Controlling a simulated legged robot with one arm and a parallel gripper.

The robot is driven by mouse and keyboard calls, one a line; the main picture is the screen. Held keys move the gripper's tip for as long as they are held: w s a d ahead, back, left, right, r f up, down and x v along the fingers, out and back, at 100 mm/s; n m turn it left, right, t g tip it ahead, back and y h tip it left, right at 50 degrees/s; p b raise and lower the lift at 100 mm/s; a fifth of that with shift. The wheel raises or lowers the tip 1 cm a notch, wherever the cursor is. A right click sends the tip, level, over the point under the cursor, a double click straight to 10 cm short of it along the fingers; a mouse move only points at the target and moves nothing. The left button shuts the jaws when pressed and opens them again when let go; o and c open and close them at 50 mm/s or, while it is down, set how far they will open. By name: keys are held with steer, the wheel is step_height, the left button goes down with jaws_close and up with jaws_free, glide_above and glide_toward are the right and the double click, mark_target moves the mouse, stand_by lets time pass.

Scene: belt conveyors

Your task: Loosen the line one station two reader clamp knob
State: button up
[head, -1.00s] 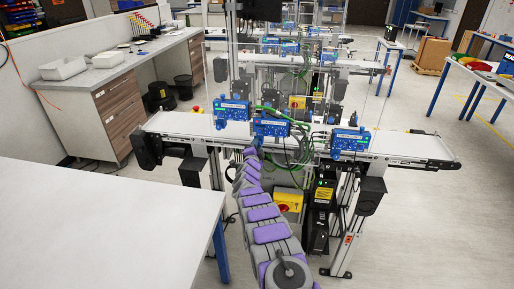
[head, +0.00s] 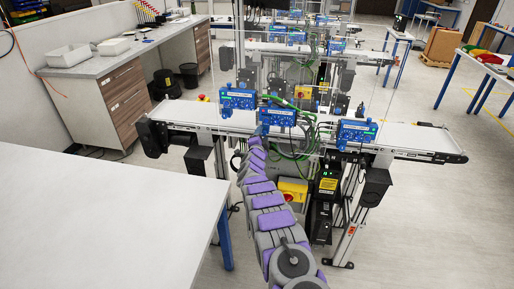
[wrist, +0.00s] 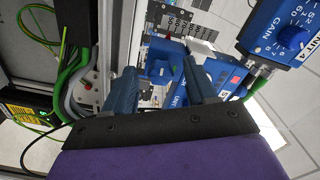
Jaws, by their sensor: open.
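Three blue reader units stand along the near conveyor in the head view: a left one (head: 239,99), a middle one (head: 277,117) and a right one (head: 356,131). My arm reaches to the near side of the conveyor, with its end just below and left of the middle unit. In the wrist view my gripper (wrist: 163,80) is open, its two dark fingers apart. I cannot tell which part is the clamp knob, or whether a finger touches anything.
Another blue unit with a GAIN dial (wrist: 290,38) is at the upper right of the wrist view. Green cables (wrist: 75,75) hang at the left. The conveyor belt (head: 410,137) is bare at the right. A white table (head: 100,215) stands at near left.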

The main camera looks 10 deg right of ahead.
steer(key=shift+v, duration=1.05)
steer(key=p+v, duration=0.1)
steer(key=v, duration=1.4)
steer(key=shift+a, duration=0.25)
steer(key=shift+r, duration=0.1)
steer(key=s+a+r+n+g+y, duration=0.1)
steer(key=s+r+n+g+y, duration=0.3)
steer(key=s, duration=0.5)
steer(key=s+r+n+g+y, duration=0.2)
steer(key=s+r+n+g, duration=0.35)
steer(key=s, duration=0.35)
steer(key=s+d+r+n+g, duration=0.1)
steer(key=s+d+n+g, duration=0.1)
steer(key=s, duration=1.2)
steer(key=s+d+r+n+g+b, duration=0.1)
steer(key=s+d+r+n+g, duration=0.1)
steer(key=s, duration=1.3)
steer(key=s+d+r+n+g+b, duration=0.1)
steer(key=s+d+n+g, duration=0.2)
steer(key=s, duration=1.2)
steer(key=shift+d+r+g, duration=0.2)
steer(key=shift+g, duration=1.05)
